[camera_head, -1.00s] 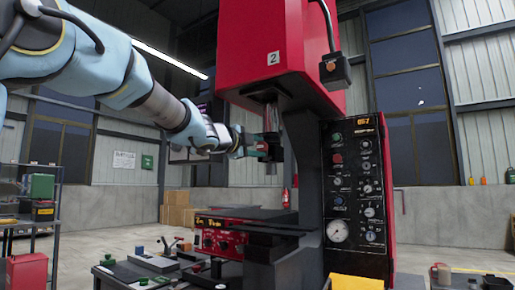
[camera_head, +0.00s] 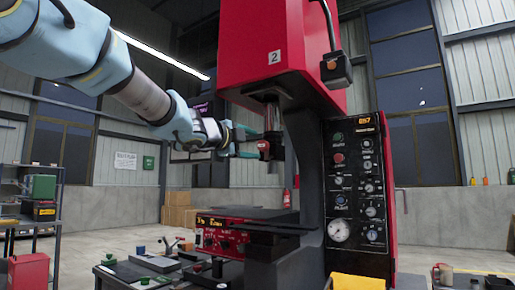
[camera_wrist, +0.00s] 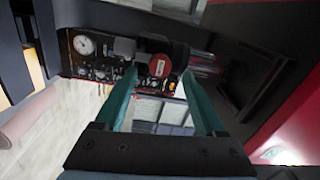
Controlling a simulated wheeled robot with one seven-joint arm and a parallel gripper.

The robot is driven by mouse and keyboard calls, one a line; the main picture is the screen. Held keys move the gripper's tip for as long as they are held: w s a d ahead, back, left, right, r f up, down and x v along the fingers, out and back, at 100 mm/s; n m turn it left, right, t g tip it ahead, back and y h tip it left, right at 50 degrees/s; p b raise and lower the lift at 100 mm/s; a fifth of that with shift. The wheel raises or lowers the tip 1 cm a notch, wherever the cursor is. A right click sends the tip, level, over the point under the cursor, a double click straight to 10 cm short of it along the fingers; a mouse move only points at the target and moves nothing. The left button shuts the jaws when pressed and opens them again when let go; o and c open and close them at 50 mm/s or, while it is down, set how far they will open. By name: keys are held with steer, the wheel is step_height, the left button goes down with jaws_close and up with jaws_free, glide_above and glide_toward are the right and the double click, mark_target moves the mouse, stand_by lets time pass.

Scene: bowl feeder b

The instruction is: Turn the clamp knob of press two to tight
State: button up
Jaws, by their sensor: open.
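Press two (camera_head: 272,40) is the tall red machine with a "2" plate on its head. Below its head, by the vertical spindle (camera_head: 271,115), is a small red and dark clamp knob (camera_head: 264,147). In the wrist view the knob (camera_wrist: 160,66) shows its round red face just ahead of the fingertips. My gripper (camera_head: 256,144) comes in from the left at the knob. In the wrist view its green fingers (camera_wrist: 161,75) are apart, one on each side of the knob's lower edge. I cannot tell whether they touch it.
The press's control panel (camera_head: 354,185) with gauges and buttons is on its right column. The press table (camera_head: 245,213) lies below my gripper. A bench (camera_head: 150,264) with small tools is at lower left. A pendant box (camera_head: 336,69) hangs at upper right.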

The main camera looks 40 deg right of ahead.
steer(key=v, duration=0.7)
stand_by(0.3)
steer(key=w+a+f+n+t+y+p, duration=0.3)
steer(key=w+a+f+n+t+y, duration=0.35)
steer(key=w+a+f+n, duration=0.6)
steer(key=w+a+f+n+g+y+p, duration=0.1)
steer(key=w+a+f+n+y, duration=0.2)
steer(key=a+f, duration=0.35)
steer(key=w+a+f+n+g+y+p, duration=0.1)
steer(key=w+a+f+n+y, duration=0.3)
steer(key=a, duration=0.4)
steer(key=s+a+f+n+g+y+p, duration=0.4)
steer(key=s+a+f+n+g, duration=0.3)
steer(key=s+a+f, duration=0.9)
steer(key=s+a+n, duration=0.2)
steer(key=a+n, duration=0.1)
steer(key=a, duration=0.1)
steer(key=shift+s+a+f+n+g, duration=0.2)
steer(key=shift+s+f+n+g, duration=0.1)
steer(key=shift+s+n+g, duration=0.1)
